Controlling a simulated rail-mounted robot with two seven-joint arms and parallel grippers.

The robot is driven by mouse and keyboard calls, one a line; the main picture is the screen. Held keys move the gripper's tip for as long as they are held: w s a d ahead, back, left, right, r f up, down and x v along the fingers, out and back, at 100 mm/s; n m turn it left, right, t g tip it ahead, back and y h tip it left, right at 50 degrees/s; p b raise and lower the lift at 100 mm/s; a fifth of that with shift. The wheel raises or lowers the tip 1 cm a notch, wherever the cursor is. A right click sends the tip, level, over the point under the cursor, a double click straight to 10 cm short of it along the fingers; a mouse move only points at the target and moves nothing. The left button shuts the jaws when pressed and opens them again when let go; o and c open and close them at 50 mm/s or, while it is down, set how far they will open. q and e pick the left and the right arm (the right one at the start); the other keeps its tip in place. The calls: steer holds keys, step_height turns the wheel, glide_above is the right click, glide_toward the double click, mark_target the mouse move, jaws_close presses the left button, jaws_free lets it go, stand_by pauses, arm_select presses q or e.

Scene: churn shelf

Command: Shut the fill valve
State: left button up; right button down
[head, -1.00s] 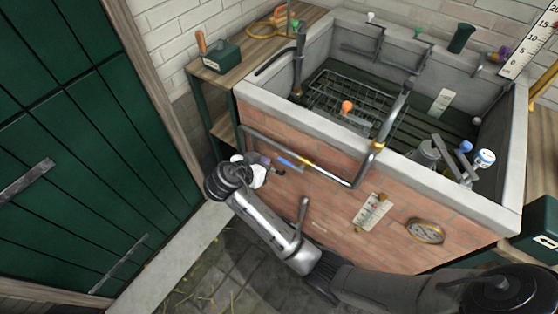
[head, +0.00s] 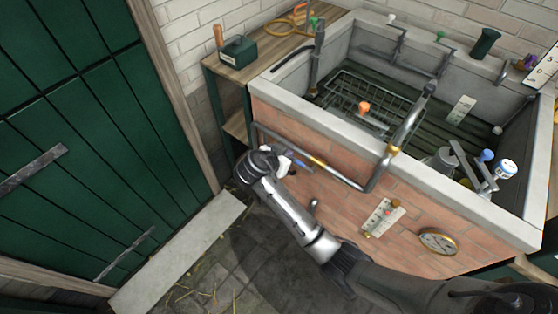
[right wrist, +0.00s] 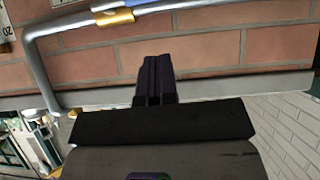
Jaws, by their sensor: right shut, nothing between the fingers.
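A grey metal pipe (head: 340,177) runs along the brick front of the sink. It carries a brass fitting (head: 318,161) and a blue piece (head: 300,157), which may be the fill valve's handle; I cannot tell for sure. In the right wrist view the brass fitting (right wrist: 113,17) and the blue piece (right wrist: 108,4) show at the top edge. My right gripper (head: 296,166) is just below the blue piece, partly hidden by its own wrist. In the right wrist view its dark fingers (right wrist: 154,62) are together and empty, in front of the bricks. My left gripper is out of view.
The concrete sink (head: 300,108) holds a wire rack (head: 350,95). A wooden bench (head: 232,75) and a green door (head: 100,130) stand to the left.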

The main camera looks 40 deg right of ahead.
steer(key=d+f+b, duration=0.2)
steer(key=d+f, duration=0.1)
steer(key=f, duration=0.2)
steer(key=shift+w+d+f, duration=0.15)
steer(key=shift+w+f, duration=0.2)
steer(key=shift+w, duration=0.05)
